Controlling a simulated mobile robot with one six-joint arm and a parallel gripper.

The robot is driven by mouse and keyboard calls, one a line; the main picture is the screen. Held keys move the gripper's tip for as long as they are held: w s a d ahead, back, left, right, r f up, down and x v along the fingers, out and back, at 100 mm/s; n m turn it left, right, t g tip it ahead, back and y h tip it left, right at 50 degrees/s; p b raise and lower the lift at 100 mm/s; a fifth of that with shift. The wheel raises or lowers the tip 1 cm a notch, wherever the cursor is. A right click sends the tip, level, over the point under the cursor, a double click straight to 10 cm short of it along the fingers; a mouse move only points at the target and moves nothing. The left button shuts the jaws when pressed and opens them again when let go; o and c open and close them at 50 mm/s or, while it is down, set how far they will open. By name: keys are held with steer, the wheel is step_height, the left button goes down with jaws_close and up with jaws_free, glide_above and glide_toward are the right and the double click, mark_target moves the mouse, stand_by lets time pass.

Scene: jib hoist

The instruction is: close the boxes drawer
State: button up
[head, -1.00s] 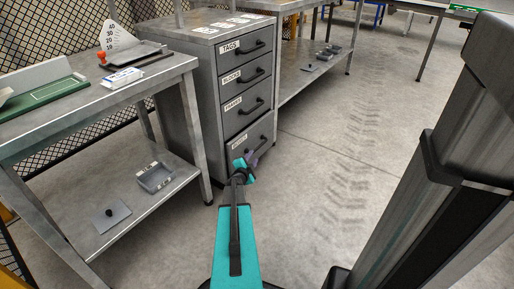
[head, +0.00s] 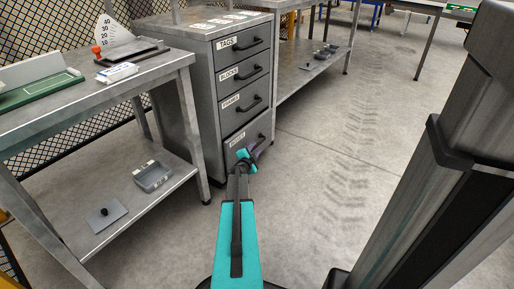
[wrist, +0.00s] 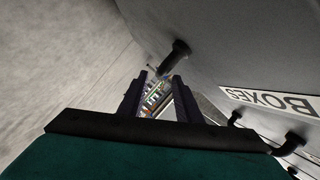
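The boxes drawer (head: 235,141) is the lowest drawer of a grey cabinet (head: 205,100) in the head view. I cannot tell how far it stands out, since my gripper and arm cover part of its front. Its black handle (wrist: 176,56) shows in the wrist view, just beyond the fingertips. The BOXES label (wrist: 270,103) appears upside down to the right there. My gripper (wrist: 160,85) is open, with two dark fingers apart and nothing gripped between them. In the head view my gripper (head: 250,152) is right at the drawer's front, near the handle.
The tags (head: 246,44), blocks (head: 246,73) and frames (head: 247,102) drawers are above and look shut. A grey workbench (head: 150,80) with a lower shelf stands left of the cabinet. Another bench (head: 310,65) stands behind it.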

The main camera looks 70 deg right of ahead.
mark_target(256, 147)
steer(key=shift+b+x, duration=0.95)
steer(key=shift+x, duration=2.15)
steer(key=shift+a, duration=0.1)
jaws_close()
